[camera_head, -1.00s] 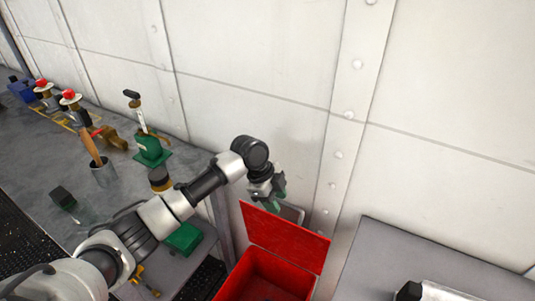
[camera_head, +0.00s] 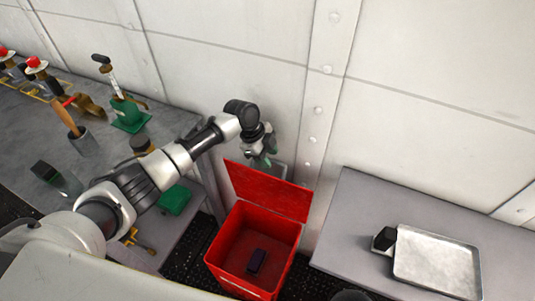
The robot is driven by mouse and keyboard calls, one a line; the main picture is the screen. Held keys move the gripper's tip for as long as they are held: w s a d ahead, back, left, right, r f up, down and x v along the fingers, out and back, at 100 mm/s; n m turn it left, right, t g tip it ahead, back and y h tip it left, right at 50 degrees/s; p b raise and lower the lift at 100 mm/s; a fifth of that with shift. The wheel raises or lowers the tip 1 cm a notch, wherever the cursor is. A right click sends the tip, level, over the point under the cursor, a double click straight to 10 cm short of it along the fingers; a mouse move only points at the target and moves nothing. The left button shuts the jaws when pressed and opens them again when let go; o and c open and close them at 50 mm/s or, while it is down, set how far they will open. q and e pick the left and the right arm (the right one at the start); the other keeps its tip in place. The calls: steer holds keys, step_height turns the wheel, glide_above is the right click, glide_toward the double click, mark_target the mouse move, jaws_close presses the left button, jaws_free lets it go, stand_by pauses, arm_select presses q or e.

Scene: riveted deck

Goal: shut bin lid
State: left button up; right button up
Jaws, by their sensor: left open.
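The red bin (camera_head: 285,257) stands on the floor between two grey tables. Its red lid (camera_head: 268,190) is open and stands up at the back, near the wall. A small dark object (camera_head: 257,261) lies inside on the bin's bottom. My left gripper (camera_head: 268,160) is open and empty, with green fingertips. It appears above and behind the raised lid's top edge, on the wall side. I cannot tell whether it touches the lid. My right gripper is not in view.
The right table (camera_head: 345,220) carries a metal tray (camera_head: 437,262) and a black object (camera_head: 384,239). The wall is close behind.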

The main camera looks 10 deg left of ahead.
arm_select(q)
steer(key=shift+f, duration=0.15)
jaws_close()
steer(key=shift+s, duration=0.1)
